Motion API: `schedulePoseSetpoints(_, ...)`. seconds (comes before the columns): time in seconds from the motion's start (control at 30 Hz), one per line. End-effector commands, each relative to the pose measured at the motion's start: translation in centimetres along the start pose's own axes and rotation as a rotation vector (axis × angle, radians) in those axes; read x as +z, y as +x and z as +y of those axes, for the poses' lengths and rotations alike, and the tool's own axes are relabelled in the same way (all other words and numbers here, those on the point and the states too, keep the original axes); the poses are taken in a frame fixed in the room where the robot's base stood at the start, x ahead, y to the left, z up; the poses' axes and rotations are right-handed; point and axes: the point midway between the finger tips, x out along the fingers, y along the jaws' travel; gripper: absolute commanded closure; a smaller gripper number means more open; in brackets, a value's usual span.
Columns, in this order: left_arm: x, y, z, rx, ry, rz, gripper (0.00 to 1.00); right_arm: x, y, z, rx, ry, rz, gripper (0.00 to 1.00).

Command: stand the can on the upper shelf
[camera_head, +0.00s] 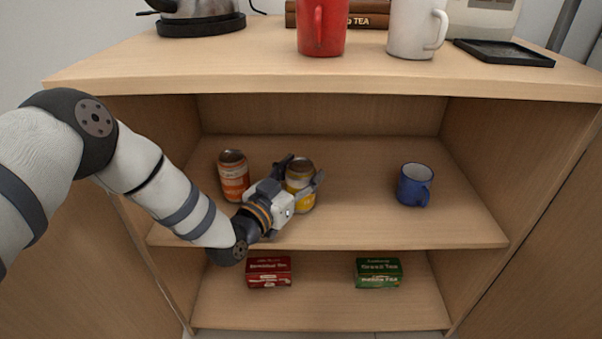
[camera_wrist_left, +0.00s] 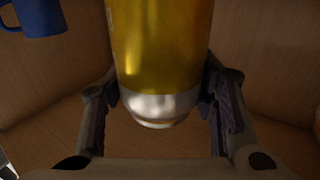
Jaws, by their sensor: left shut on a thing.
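A yellow can (camera_head: 301,196) is upright over the upper shelf (camera_head: 345,215), and I cannot tell whether its base touches the board. My left gripper (camera_head: 302,172) is shut on the can, with one finger on each side. In the left wrist view the yellow can (camera_wrist_left: 160,50) with its silver end lies between the two fingers (camera_wrist_left: 163,100). My right gripper is not in view.
An orange can (camera_head: 233,177) stands left of my gripper, and a blue mug (camera_head: 415,185) stands to the right on the same shelf. A red box (camera_head: 269,271) and a green box (camera_head: 378,272) lie on the lower shelf. Between yellow can and mug is free room.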

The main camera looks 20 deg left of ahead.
Motion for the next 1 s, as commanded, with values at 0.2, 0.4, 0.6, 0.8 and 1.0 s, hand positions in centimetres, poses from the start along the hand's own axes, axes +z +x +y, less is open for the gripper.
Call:
schedulePoseSetpoints(0.2, 0.0, 0.0, 0.0, 0.000, 0.000, 0.000, 0.27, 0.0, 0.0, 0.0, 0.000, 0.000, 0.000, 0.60)
schedulePoseSetpoints(0.4, -0.1, 0.0, 0.0, 0.000, 0.000, 0.000, 0.27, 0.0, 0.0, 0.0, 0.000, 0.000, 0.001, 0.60)
schedulePoseSetpoints(0.6, -0.8, -3.6, 0.0, 0.001, 0.000, -0.002, 0.27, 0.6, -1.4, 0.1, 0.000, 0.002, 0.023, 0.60)
schedulePoseSetpoints(0.8, -0.7, -8.9, 0.0, 0.000, 0.000, -0.001, 0.27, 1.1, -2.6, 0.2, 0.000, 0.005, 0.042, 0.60)
schedulePoseSetpoints(1.0, -0.5, -11.7, 0.0, 0.002, -0.001, 0.000, 0.27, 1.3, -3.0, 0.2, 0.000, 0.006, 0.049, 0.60)
